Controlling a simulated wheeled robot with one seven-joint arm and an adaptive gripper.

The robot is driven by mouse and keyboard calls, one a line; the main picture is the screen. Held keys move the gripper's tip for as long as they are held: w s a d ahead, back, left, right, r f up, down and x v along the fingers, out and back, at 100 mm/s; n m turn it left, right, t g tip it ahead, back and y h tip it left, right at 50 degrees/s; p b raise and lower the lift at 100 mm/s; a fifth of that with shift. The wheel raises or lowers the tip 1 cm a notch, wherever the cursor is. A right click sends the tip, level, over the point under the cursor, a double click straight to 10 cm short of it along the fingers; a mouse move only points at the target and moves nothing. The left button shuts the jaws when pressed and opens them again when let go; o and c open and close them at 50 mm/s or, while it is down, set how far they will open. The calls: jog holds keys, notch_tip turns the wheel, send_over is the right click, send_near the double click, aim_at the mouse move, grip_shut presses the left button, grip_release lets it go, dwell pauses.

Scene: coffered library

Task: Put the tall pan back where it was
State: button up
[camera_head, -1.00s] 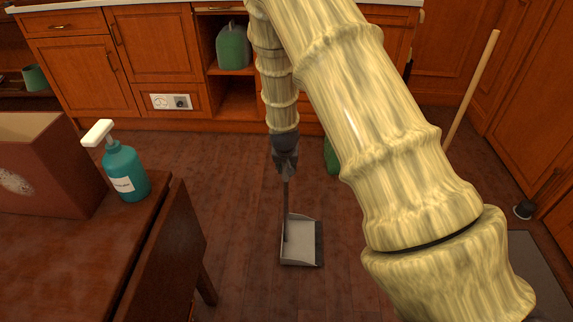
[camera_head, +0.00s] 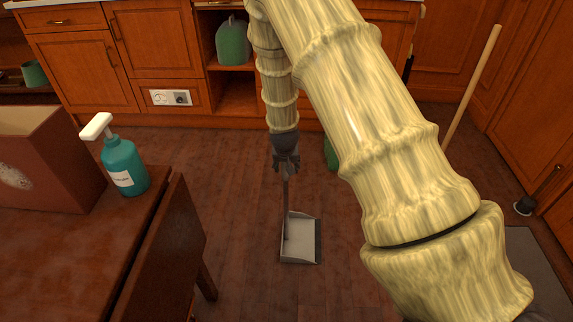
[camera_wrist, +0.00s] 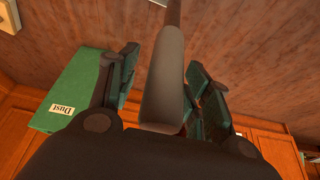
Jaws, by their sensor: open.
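The tall pan is a grey dustpan (camera_head: 300,241) on a long upright handle. Its scoop rests flat on the wooden floor in the head view, below my arm. My gripper (camera_head: 286,168) is at the top of the handle, pointing down. In the wrist view the grey handle grip (camera_wrist: 164,85) stands between my open fingers, with a finger on each side. A gap shows on the left; on the right the finger is close to the handle, and I cannot tell whether it touches.
A green container labelled "Dust" (camera_wrist: 75,90) shows in the wrist view. A dark table (camera_head: 60,255) with a teal spray bottle (camera_head: 125,167) and a box (camera_head: 45,160) stands at left. A pale pole (camera_head: 473,85) leans at right. Floor around the pan is mostly clear.

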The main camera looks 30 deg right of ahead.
jog(key=p+v, duration=0.3)
jog(key=v, duration=0.8)
jog(key=s+a+f+n+g, duration=0.1)
jog(key=s+a+f+n, duration=0.1)
jog(key=s+f, duration=0.65)
jog(key=s+a+f+n+g, duration=0.1)
jog(key=s+a+f, duration=0.2)
jog(key=s+f, duration=0.5)
jog(key=s+a+f+n+y, duration=0.1)
jog(key=s+a+f, duration=0.1)
jog(key=s, duration=0.6)
jog(key=s+a+f+n+g, duration=0.1)
jog(key=s+a+f, duration=0.2)
jog(key=s, duration=0.5)
jog(key=s+a+f+n+g+y, duration=0.1)
jog(key=s+a+f, duration=0.1)
jog(key=s, duration=0.6)
jog(key=shift+a+f+y, duration=0.2)
jog(key=shift+f+y, duration=0.1)
jog(key=shift+f, duration=0.1)
jog(key=shift+s, duration=0.2)
